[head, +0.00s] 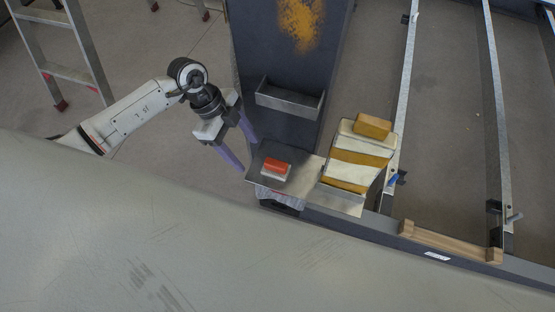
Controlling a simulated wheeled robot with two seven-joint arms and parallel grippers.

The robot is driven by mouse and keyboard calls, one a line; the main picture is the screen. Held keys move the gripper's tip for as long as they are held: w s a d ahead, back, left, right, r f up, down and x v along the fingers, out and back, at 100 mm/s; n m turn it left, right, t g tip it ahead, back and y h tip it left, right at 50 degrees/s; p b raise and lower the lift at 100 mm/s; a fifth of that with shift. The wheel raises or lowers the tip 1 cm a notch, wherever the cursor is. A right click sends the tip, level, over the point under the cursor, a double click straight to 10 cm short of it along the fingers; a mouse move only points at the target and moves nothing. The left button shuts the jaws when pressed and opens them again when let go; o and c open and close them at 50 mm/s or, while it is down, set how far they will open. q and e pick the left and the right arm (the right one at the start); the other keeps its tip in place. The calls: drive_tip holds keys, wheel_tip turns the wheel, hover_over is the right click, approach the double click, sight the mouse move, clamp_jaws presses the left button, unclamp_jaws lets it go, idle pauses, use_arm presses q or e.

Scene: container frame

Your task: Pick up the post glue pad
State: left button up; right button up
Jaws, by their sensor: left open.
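A small block (275,169) with a red top and a pale base lies on a grey metal tray (303,167). To its right, a stack of white and yellow-brown slabs (357,158) sits on a metal shelf, with a loose yellow-brown block (372,126) on top. I cannot tell for sure which of these is the post glue pad. My left gripper (249,155) is open and empty, its two purple fingers apart, just left of the tray and the red-topped block. My right gripper is not in view.
A dark post (277,75) with an orange patch rises behind the tray and carries an empty metal bin (290,99). A wooden piece (450,241) lies on the frame's lower rail at right. A ladder (62,50) stands at upper left. A large grey surface (180,235) fills the foreground.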

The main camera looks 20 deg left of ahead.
sight(275, 163)
use_arm(q)
drive_tip(key=d, duration=0.3)
drive_tip(key=shift+s+d, duration=0.1)
drive_tip(key=shift+d, duration=0.25)
drive_tip(key=d, duration=0.4)
drive_tip(key=shift+d+p, duration=0.2)
drive_tip(key=shift+p, duration=0.15)
drive_tip(key=shift+a+x, duration=0.1)
drive_tip(key=shift+x, duration=0.6)
drive_tip(key=shift+a+x, duration=0.15)
drive_tip(key=shift+x, duration=0.55)
drive_tip(key=c, duration=1.2)
